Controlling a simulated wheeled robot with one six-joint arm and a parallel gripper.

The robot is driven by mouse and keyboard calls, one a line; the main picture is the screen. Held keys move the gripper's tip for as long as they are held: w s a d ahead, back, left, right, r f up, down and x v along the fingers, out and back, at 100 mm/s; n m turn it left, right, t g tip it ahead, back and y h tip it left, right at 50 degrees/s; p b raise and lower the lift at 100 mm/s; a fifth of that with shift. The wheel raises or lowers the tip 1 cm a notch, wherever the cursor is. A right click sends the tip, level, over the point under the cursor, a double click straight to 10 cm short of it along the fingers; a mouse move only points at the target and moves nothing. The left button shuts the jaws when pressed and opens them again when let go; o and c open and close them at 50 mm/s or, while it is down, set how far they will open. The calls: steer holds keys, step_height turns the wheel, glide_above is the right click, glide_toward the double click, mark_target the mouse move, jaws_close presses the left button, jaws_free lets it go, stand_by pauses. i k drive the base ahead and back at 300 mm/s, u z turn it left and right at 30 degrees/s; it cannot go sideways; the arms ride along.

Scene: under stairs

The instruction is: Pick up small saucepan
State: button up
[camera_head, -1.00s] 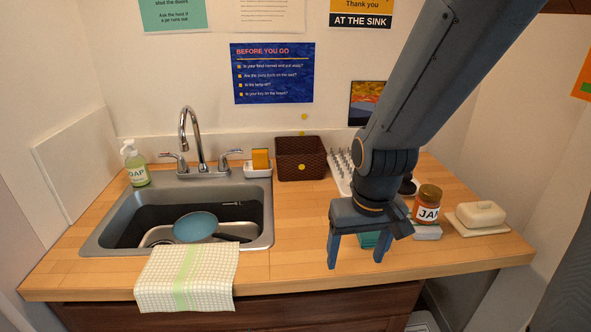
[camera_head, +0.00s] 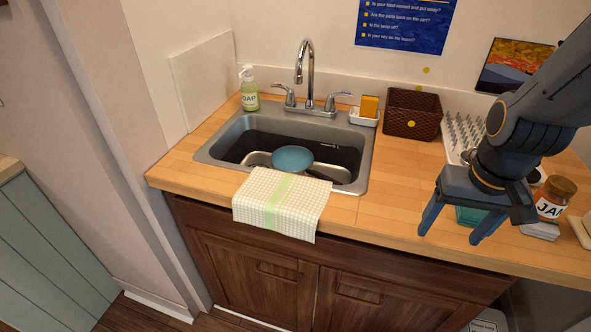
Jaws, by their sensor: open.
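A round blue vessel (camera_head: 292,158) sits in the metal sink (camera_head: 214,148); I cannot tell whether it is a bowl or the small saucepan. My gripper (camera_head: 458,225) is open and empty, fingers down, above the counter's front edge. It is well to the right of the sink and apart from the blue vessel.
A checked towel (camera_head: 283,203) hangs over the sink's front edge. The faucet (camera_head: 305,70) stands behind the sink. A brown basket (camera_head: 413,116), drying rack (camera_head: 460,135), teal thing (camera_head: 468,215) and jam jar (camera_head: 553,198) are at right. Bare counter (camera_head: 395,190) lies between sink and gripper.

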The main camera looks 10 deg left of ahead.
mark_target(297, 160)
steer(key=k, duration=1)
steer(key=u, duration=2.15)
steer(key=i, duration=1.25)
steer(key=z, duration=2.25)
steer(key=i, duration=0.45)
steer(key=z, duration=0.05)
